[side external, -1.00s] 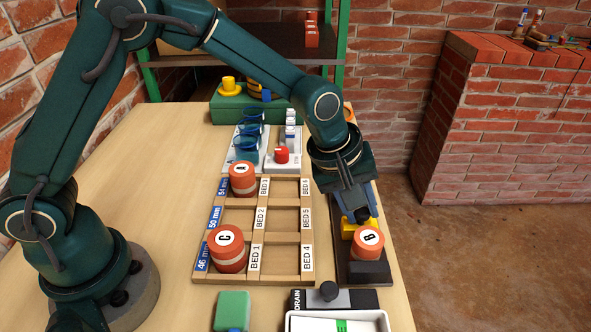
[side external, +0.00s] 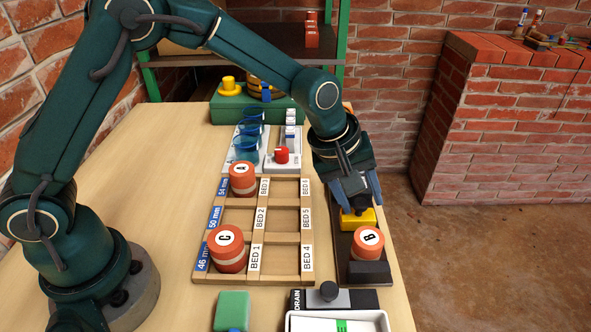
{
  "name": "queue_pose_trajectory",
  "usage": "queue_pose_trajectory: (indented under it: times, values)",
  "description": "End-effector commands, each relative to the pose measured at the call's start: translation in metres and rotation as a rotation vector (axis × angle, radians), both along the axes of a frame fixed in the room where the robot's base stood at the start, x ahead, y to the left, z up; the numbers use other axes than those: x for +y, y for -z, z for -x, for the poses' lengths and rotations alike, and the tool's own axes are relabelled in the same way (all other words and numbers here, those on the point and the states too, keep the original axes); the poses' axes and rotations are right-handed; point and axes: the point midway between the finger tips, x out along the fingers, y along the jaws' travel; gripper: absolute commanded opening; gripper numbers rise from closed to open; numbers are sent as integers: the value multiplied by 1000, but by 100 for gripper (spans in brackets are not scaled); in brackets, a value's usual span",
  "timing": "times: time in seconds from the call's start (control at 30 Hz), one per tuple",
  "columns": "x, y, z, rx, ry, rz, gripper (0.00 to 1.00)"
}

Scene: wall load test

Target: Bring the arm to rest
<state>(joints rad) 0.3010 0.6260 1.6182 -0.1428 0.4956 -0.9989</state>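My gripper (side external: 357,205) is at the right side of the table, pointing down above a yellow block (side external: 357,219) on a dark stand (side external: 345,245). Its blue fingers are spread apart with nothing visible between them. An orange cylinder marked B (side external: 368,246) stands upright on the same stand, in front of the gripper and apart from it. Cylinder A (side external: 242,180) and cylinder C (side external: 228,252) stand in the left column of the wooden bed rack (side external: 308,232).
Blue cups (side external: 246,148), small white bottles and a red knob (side external: 281,155) stand behind the rack. A green box (side external: 231,311), a black drain block (side external: 365,299) and a white tray (side external: 300,322) are at the front. The table's left part is clear.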

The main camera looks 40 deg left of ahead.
Motion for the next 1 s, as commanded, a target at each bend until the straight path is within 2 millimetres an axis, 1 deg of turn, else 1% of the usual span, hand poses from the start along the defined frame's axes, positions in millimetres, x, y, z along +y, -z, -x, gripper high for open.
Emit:
queue_pose_trajectory:
  times: [0.67,0.77,1.0]
  values:
    - [1,4,4,15,2,-6,57]
    - [1,1,4,15,2,-6,57]
    - [0,-19,3,11,1,-3,57]
